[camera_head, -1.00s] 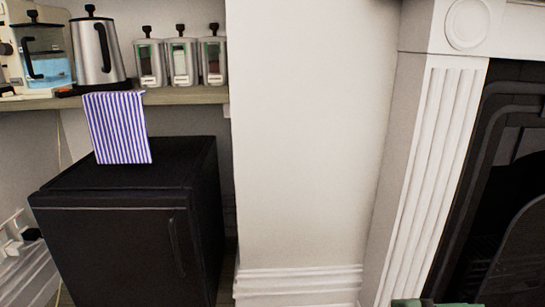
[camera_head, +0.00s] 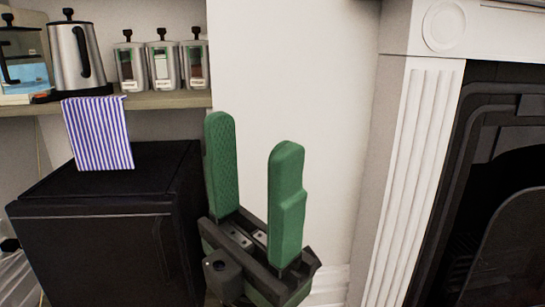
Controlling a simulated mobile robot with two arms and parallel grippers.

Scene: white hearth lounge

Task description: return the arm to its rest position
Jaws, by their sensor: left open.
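My left gripper (camera_head: 252,185) stands upright in the lower middle of the head view, in front of the white wall and just right of the black fridge. Its two green fingers point up and are wide apart, with nothing between them. The dark gripper body below them is in view; the rest of the arm is out of the frame. My right gripper is not in view.
A black mini fridge (camera_head: 98,235) stands at left under a wooden shelf (camera_head: 165,99). A striped cloth (camera_head: 98,134) hangs over the shelf edge. A kettle (camera_head: 74,58) and canisters (camera_head: 163,65) stand on the shelf. A white fireplace surround (camera_head: 415,180) is at right.

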